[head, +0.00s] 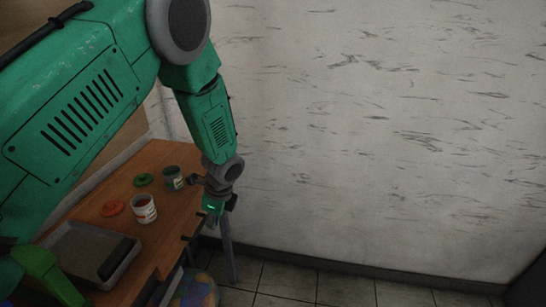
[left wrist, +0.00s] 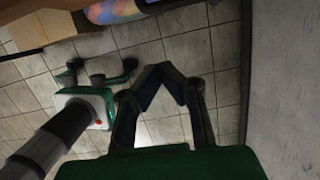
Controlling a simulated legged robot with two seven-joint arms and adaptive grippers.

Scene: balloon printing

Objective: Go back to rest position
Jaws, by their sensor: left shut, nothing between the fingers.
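My left arm reaches in from the left in the head view and bends down beside the right end of the wooden table. My left gripper (head: 192,236) hangs low at the table's right edge, small and dark there. In the left wrist view its two black fingers (left wrist: 167,70) meet at the tips, shut with nothing between them, over the tiled floor. My right gripper is in neither view.
The table (head: 165,219) holds a grey tray (head: 75,247), a red-labelled open can (head: 144,209), an orange lid (head: 113,207), a green can (head: 173,178) and a green lid (head: 143,180). A multicoloured ball (head: 196,290) is below. Floor right of the table is clear, before a wall.

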